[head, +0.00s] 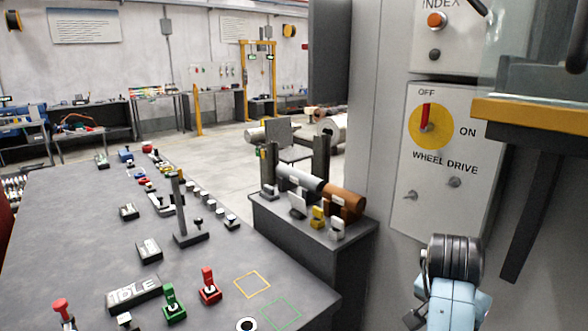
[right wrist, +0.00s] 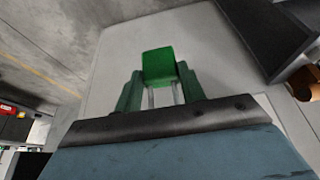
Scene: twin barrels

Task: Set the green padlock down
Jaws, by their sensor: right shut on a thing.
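The green padlock (right wrist: 158,64) is in the right wrist view, its green body between the two green fingers of my right gripper (right wrist: 160,88). Two thin pale shackle bars run from the body back toward the palm. The gripper is shut on it and holds it over a pale grey surface. In the head view my right arm's wrist (head: 450,262) is at the lower right, in front of the grey cabinet; the fingers and padlock are hidden there. My left gripper is in neither view.
The dark console (head: 90,235) carries a yellow outlined square (head: 253,284), a green outlined square (head: 281,314), a green handled piece (head: 173,303) and a red one (head: 209,286). The cabinet's wheel drive panel (head: 435,165) and a yellow-edged ledge (head: 530,112) are near my right arm.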

